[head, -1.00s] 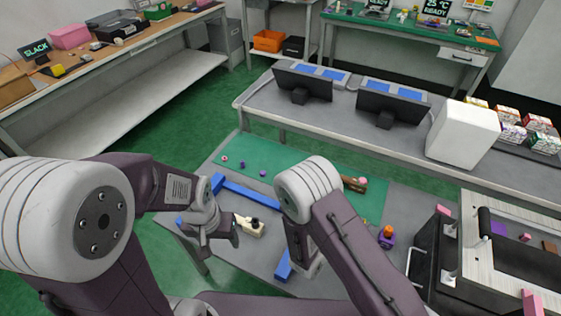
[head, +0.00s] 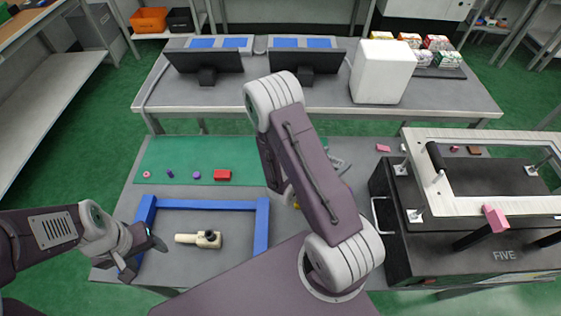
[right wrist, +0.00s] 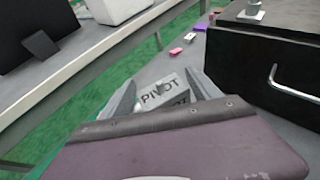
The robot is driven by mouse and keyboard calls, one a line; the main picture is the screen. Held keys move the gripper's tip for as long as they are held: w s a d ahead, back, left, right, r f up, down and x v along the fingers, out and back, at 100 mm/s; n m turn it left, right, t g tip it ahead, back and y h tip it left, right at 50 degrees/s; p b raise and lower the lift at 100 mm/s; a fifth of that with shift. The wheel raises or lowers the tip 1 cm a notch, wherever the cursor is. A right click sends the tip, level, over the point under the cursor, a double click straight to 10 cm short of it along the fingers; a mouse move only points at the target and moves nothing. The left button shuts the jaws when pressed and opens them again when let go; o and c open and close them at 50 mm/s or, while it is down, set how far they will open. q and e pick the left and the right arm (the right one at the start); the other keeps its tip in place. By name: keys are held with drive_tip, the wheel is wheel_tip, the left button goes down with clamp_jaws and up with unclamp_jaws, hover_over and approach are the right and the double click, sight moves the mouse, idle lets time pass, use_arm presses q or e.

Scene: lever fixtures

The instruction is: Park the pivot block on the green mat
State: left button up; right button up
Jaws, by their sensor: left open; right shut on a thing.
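The pivot block (right wrist: 166,92), light grey with the word PIVOT on it, is between the fingers of my right gripper (right wrist: 163,84) in the right wrist view. That gripper is shut on it. In the head view my right arm hides the block and most of that gripper. The green mat (head: 200,150) lies along the far side of the table; my right arm covers part of its right end. My left gripper (head: 144,260) is open and empty at the table's left edge, beside a blue frame (head: 205,205).
A red block (head: 222,174), a purple piece (head: 196,175), a blue piece (head: 170,173) and a pink ring (head: 147,174) lie along the mat's near edge. A cream fitting (head: 190,239) lies inside the frame. A black fixture (head: 440,245) stands at right.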

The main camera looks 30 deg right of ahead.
drive_tip(key=w+a+f, duration=0.4)
drive_tip(key=w, duration=0.1)
drive_tip(key=w+a+f+b, duration=0.1)
drive_tip(key=w+a+f, duration=0.1)
drive_tip(key=w, duration=0.1)
drive_tip(key=shift+w+a+f, duration=0.1)
drive_tip(key=shift+w+f, duration=0.05)
wheel_tip(320, 180, down, 4)
drive_tip(key=shift+f+b, duration=0.1)
drive_tip(key=shift+b, duration=0.25)
drive_tip(key=o, duration=1.5)
